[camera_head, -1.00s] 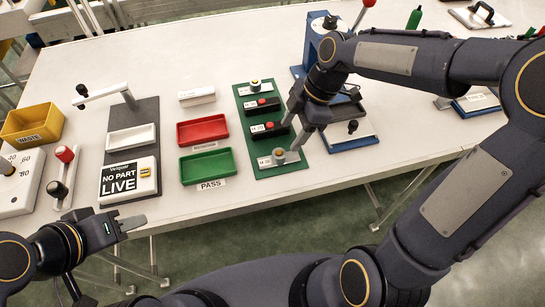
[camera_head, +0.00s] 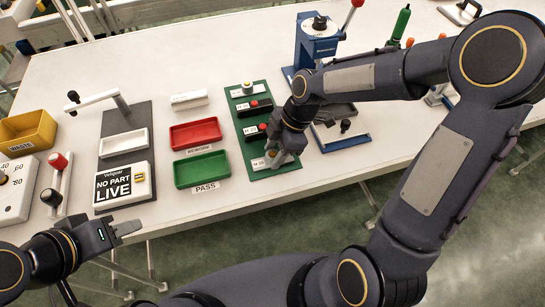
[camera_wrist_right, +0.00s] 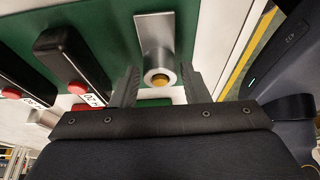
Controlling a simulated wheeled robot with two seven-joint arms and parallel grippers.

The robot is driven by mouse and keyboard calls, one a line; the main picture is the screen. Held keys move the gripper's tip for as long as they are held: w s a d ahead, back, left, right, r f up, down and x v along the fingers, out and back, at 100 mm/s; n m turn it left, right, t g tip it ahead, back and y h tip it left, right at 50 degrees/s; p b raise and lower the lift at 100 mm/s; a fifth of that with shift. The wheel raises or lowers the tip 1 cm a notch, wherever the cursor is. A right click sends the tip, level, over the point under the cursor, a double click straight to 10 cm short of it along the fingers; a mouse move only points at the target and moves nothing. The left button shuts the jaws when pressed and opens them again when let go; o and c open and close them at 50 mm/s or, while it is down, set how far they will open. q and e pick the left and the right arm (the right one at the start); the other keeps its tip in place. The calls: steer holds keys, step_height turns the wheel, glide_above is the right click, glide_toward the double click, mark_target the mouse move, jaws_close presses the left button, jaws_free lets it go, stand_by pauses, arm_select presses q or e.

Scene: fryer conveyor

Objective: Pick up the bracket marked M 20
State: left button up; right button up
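A silver metal bracket (camera_wrist_right: 155,35) with a yellow-topped round knob stands on the green board (camera_wrist_right: 108,20) in the right wrist view. My right gripper (camera_wrist_right: 161,86) is open, with one finger on each side of the bracket's knob end and gaps showing. In the head view my right gripper (camera_head: 276,157) is over the near end of the green board (camera_head: 285,168) and mostly hides this bracket. Its label is too small to read surely. My left gripper (camera_head: 126,229) is in front of the table's near edge, apart from everything; its opening is unclear.
A green PASS tray (camera_head: 202,169) and red REWORK tray (camera_head: 195,134) lie to the left. A blue press (camera_head: 318,40) stands behind.

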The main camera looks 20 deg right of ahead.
steer(key=c, duration=0.7)
steer(key=shift+r, duration=0.15)
